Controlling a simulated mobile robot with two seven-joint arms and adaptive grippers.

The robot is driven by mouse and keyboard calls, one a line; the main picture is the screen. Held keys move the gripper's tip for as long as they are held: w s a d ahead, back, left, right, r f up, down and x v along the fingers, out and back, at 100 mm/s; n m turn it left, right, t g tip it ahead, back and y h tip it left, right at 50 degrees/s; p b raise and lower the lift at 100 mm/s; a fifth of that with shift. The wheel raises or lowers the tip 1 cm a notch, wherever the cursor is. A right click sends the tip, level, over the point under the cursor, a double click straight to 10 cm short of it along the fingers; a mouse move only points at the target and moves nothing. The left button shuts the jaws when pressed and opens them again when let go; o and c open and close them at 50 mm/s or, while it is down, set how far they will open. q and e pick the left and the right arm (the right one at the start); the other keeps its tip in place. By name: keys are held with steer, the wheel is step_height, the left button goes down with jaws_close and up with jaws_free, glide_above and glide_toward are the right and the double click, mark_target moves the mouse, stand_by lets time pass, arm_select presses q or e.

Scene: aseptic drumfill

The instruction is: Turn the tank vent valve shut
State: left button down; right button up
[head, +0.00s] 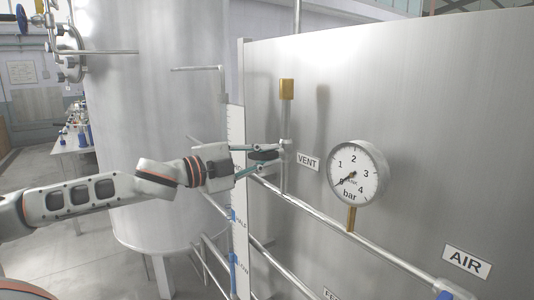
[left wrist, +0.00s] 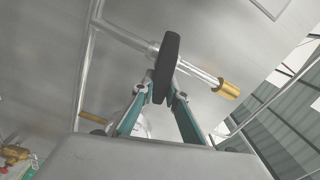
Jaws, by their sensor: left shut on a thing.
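The vent valve's dark round handle (head: 263,156) is on the thin upright pipe left of the VENT label (head: 308,162). My left gripper (head: 278,153) reaches it from the left and is shut on it. In the left wrist view the black handle (left wrist: 170,55) shows edge-on, with my left gripper's (left wrist: 161,92) two teal fingers on either side of its lower part. The valve's inner position is hidden. My right gripper is in neither view.
A pressure gauge (head: 357,173) stands right of the valve, its needle near 0. A brass fitting (head: 287,89) tops the vent pipe. A horizontal pipe (head: 330,222) runs below, before the steel panel (head: 440,120). A large tank (head: 150,120) is behind my arm.

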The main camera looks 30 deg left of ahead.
mark_target(263, 159)
arm_select(q)
steer(key=shift+f+m, duration=0.3)
steer(key=shift+m, duration=1.1)
steer(key=c, duration=2)
jaws_free()
steer(key=shift+s, duration=0.1)
steer(key=shift+v, duration=5.9)
steer(key=shift+d, duration=0.1)
